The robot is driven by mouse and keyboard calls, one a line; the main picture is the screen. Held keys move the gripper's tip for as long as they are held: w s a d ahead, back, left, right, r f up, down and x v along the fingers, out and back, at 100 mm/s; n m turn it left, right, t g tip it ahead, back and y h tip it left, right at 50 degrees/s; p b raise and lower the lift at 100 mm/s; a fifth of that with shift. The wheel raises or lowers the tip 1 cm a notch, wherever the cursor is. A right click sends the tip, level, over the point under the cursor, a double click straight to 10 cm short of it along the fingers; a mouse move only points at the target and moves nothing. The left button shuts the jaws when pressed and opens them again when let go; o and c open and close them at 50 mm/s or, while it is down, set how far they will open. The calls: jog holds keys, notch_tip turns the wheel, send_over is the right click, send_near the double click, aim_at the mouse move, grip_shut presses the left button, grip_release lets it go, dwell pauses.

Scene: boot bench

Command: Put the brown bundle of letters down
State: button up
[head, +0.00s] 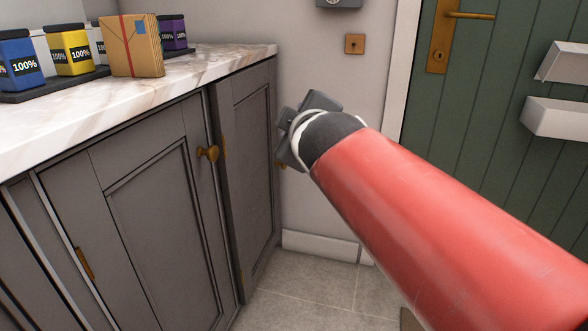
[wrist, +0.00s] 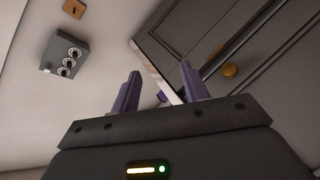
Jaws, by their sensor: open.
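The brown bundle of letters (head: 137,45), tied with a red string and bearing a blue patch, stands upright on the marble counter (head: 225,58), by the front of a dark tray of boxes. My gripper (wrist: 158,88) is open in the wrist view, with two purple fingers apart and nothing between them. In the head view my gripper (head: 296,130) is mostly hidden behind my red arm. It is in front of the wall, right of the counter's end and apart from the bundle.
Blue (head: 17,60), yellow (head: 70,50) and purple (head: 172,32) boxes stand on the dark tray (head: 40,92). Grey cabinet doors (head: 150,220) with brass knobs are below the counter. A green door (head: 480,90) is at right. The counter right of the bundle is clear.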

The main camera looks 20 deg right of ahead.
jog(key=s+a+f+m+g+y, duration=0.1)
jog(key=s+a+f+m+g, duration=0.2)
jog(key=s+f, duration=0.6)
jog(key=s+a+f+m+g+y, duration=0.2)
jog(key=s+f+m+g, duration=0.4)
jog(key=s+f, duration=0.3)
notch_tip(320, 180, down, 5)
jog(key=shift+a+r+g, duration=0.2)
jog(key=shift+a+g, duration=0.1)
jog(key=shift+a, duration=0.15)
notch_tip(320, 180, up, 5)
jog(key=p, duration=0.5)
jog(key=shift+c, duration=0.7)
jog(key=shift+d, duration=0.2)
jog(key=shift+c, duration=0.3)
